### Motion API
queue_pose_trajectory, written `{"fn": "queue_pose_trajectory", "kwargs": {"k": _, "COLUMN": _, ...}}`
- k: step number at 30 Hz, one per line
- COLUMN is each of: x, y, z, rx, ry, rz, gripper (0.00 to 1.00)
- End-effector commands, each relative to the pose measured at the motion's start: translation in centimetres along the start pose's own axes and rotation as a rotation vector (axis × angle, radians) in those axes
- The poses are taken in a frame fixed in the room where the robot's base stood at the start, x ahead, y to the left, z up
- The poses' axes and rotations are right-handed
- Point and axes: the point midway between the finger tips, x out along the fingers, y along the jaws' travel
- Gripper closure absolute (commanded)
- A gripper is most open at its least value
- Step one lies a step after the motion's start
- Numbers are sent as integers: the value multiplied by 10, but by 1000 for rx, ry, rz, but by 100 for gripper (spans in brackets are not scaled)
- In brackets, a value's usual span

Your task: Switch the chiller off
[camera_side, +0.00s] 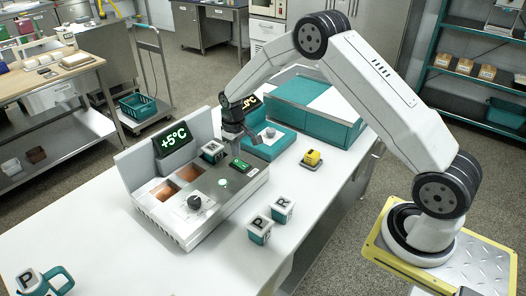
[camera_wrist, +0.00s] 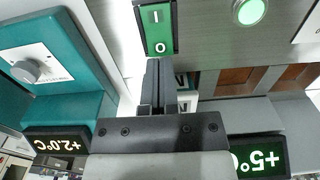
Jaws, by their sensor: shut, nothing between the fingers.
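The chiller (camera_side: 165,225) is a grey bench unit with copper-coloured wells, a black knob (camera_side: 195,203) and a lit +5°C display (camera_side: 176,138). Its display also shows upside down in the wrist view (camera_wrist: 258,158). A green rocker switch (camera_side: 240,164) sits on its top; in the wrist view the switch (camera_wrist: 157,28) shows marks I and O, the O end nearer my fingers. A round lamp (camera_wrist: 250,11) beside it glows green. My gripper (camera_side: 243,141) is shut and empty, its fingertips (camera_wrist: 157,66) close to the O end; I cannot tell whether they touch.
A teal unit (camera_wrist: 60,60) with a knob and its own lit display stands beside the chiller. A lettered cube (camera_side: 213,150) is by the gripper, and cubes P (camera_side: 259,229) and R (camera_side: 283,208) stand in front. A yellow object (camera_side: 312,158) lies right.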

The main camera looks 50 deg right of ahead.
Motion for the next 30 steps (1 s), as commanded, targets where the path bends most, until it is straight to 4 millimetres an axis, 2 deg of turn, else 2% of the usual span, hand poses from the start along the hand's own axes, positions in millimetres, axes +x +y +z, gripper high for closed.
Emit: {"fn": "queue_pose_trajectory", "kwargs": {"k": 30, "x": 7, "y": 0, "z": 0, "rx": 0, "ry": 0, "rz": 0, "gripper": 100}}
